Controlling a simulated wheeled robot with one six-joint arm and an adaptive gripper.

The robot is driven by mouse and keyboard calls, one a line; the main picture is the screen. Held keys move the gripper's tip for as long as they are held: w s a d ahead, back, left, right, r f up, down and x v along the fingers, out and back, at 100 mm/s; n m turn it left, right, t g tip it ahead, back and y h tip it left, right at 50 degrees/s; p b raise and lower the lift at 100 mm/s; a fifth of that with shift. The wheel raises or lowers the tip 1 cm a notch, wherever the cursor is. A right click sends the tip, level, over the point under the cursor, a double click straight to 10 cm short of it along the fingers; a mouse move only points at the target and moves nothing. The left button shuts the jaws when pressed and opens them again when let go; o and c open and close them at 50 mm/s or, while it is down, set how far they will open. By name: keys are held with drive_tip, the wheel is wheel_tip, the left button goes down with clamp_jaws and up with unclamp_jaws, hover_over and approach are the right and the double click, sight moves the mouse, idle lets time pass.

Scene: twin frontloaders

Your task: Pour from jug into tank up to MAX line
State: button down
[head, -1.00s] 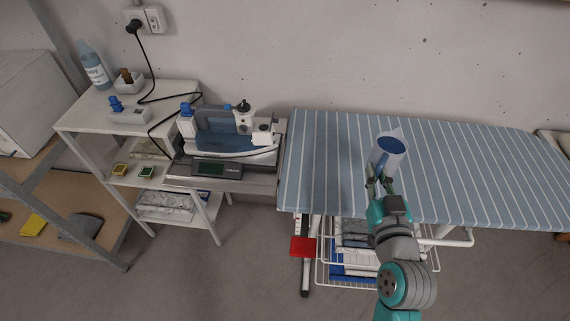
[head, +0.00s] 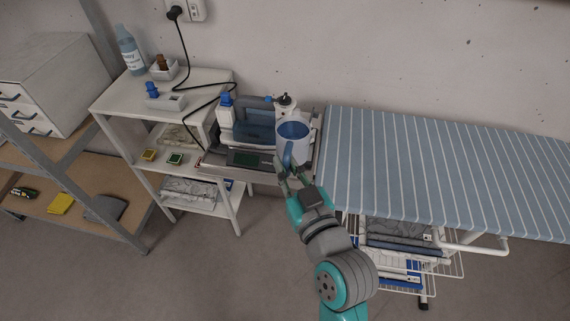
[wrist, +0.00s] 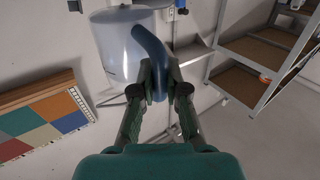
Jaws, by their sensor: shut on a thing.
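A clear jug (head: 294,142) with bluish liquid and a blue handle is held upright in front of the steam station in the head view. My gripper (head: 287,176) is shut on its handle. In the wrist view my gripper (wrist: 160,88) closes around the blue handle, and the jug (wrist: 118,52) fills the upper left. The steam station's bluish tank (head: 252,125) is partly visible left of the jug. The jug hides the station's right part. No MAX line can be made out.
A striped ironing board (head: 430,165) extends to the right. A white shelf (head: 135,95) at left bears a spray bottle (head: 131,52) and a small tray with a blue-topped item (head: 153,90). A black cord (head: 186,60) runs from the wall socket down to the station.

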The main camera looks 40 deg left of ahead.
sight(299, 156)
drive_tip(key=shift+d, duration=0.2)
drive_tip(key=shift+w+a+f, duration=0.45)
drive_tip(key=shift+w+f, duration=0.25)
drive_tip(key=shift+f, duration=0.05)
drive_tip(key=shift+w+a+f, duration=0.4)
drive_tip(key=shift+w+f, duration=0.25)
drive_tip(key=shift+f, duration=0.1)
drive_tip(key=shift+w+a+r, duration=0.2)
drive_tip(key=shift+w, duration=0.05)
drive_tip(key=shift+w+a+r+m+g+h, duration=0.1)
drive_tip(key=shift+w+a+m+g+h, duration=0.25)
drive_tip(key=shift+w+m+g+h, duration=0.25)
drive_tip(key=shift+w+a+m+g+h, duration=0.35)
drive_tip(key=shift+w+h, duration=0.3)
drive_tip(key=shift+h, duration=0.25)
drive_tip(key=shift+w+a+r+m+g+h, duration=0.15)
drive_tip(key=shift+r+m+g+h, duration=0.4)
drive_tip(key=shift+r, duration=0.55)
idle(1.3)
drive_tip(key=shift+f, duration=0.1)
idle(0.5)
drive_tip(key=shift+f+n+t+y, duration=0.4)
drive_tip(key=shift+f+t+y, duration=0.1)
drive_tip(key=shift+f, duration=0.35)
